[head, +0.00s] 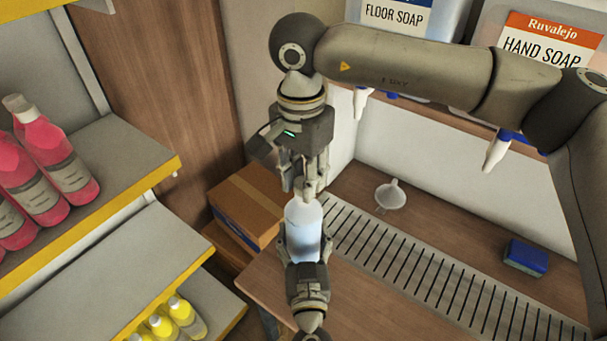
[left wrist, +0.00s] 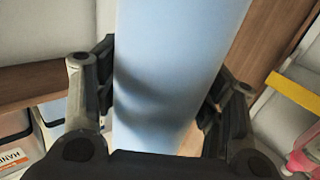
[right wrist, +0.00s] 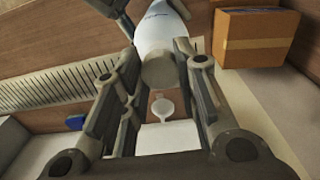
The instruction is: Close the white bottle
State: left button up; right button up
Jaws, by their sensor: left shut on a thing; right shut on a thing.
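The white bottle (head: 305,222) stands upright near the middle of the head view. My left gripper (head: 304,243) is shut around its lower body from the near side. In the left wrist view the pale bottle body (left wrist: 175,70) fills the space between the fingers. My right gripper (head: 309,184) points down over the bottle, its fingers shut at the bottle's top. In the right wrist view a pale, round-ended cap (right wrist: 158,71) sits between the fingertips, in line with the bottle (right wrist: 158,28). Whether it is seated on the neck is unclear.
A white funnel (head: 391,195) and a blue sponge (head: 526,257) lie right of the bottle, by a slotted drain (head: 420,265). A cardboard box (head: 247,205) stands behind left. Large soap drums (head: 540,45) stand behind.

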jog(key=shift+f, duration=0.45)
